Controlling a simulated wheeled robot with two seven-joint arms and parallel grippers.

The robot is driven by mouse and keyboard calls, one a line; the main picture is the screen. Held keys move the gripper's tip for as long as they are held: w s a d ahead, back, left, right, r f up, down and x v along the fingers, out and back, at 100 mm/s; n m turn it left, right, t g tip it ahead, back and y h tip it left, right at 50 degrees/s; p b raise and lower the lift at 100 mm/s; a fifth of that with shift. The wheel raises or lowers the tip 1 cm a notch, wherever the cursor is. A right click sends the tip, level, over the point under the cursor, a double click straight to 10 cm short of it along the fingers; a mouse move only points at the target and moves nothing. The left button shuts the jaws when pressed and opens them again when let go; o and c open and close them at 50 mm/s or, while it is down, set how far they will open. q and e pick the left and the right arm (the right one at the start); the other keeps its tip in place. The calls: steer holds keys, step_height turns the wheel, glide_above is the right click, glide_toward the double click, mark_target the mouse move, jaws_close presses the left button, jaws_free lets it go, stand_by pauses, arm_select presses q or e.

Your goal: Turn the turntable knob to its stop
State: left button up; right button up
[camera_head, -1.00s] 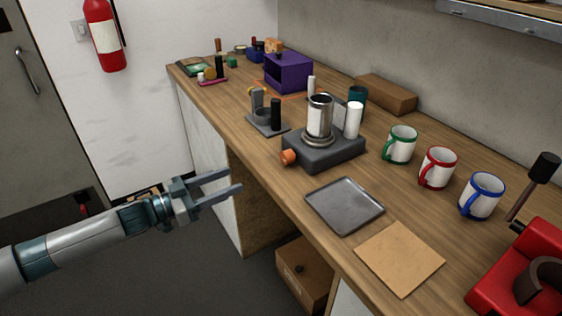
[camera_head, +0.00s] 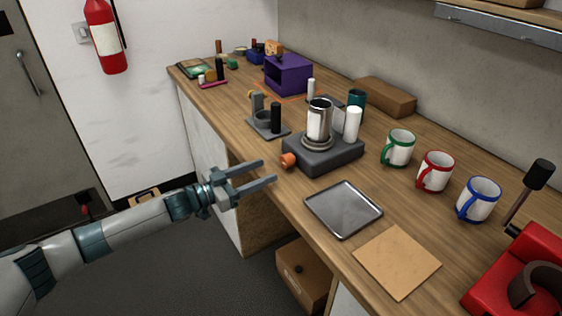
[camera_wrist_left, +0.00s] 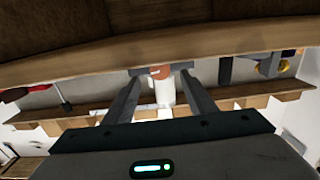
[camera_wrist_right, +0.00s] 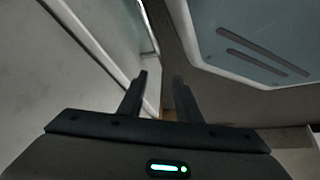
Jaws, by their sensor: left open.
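The turntable (camera_head: 325,157) is a dark grey box on the wooden counter, with a metal cylinder (camera_head: 319,122) standing on its round plate. Its orange knob (camera_head: 288,160) sticks out of the side facing my left arm. My left gripper (camera_head: 270,173) is open and empty, fingers pointing toward the knob from the left, a little short of it. In the left wrist view the orange knob (camera_wrist_left: 160,72) shows beyond and between the open fingers (camera_wrist_left: 158,92). My right gripper (camera_wrist_right: 162,85) shows only in its own wrist view, fingers apart with nothing between them.
A grey tray (camera_head: 344,209) and a tan square (camera_head: 397,262) lie in front of the turntable. Green, red and blue-rimmed mugs (camera_head: 434,172) stand to its right. A grey holder (camera_head: 264,124) with a black cylinder stands behind left. The counter's front edge is close under my left gripper.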

mark_target(283, 163)
arm_select(q)
steer(key=p+x, duration=0.1)
steer(key=x, duration=0.6)
arm_select(e)
steer(key=shift+g+h, duration=0.3)
steer(key=shift+g, duration=0.4)
steer(key=s, duration=0.1)
steer(key=s+d+f, duration=0.1)
steer(key=s, duration=0.1)
steer(key=s+d, duration=0.1)
steer(key=shift+s+f, duration=0.15)
steer(key=shift+f, duration=0.15)
arm_select(q)
steer(key=c, duration=1)
steer(key=shift+c, duration=0.2)
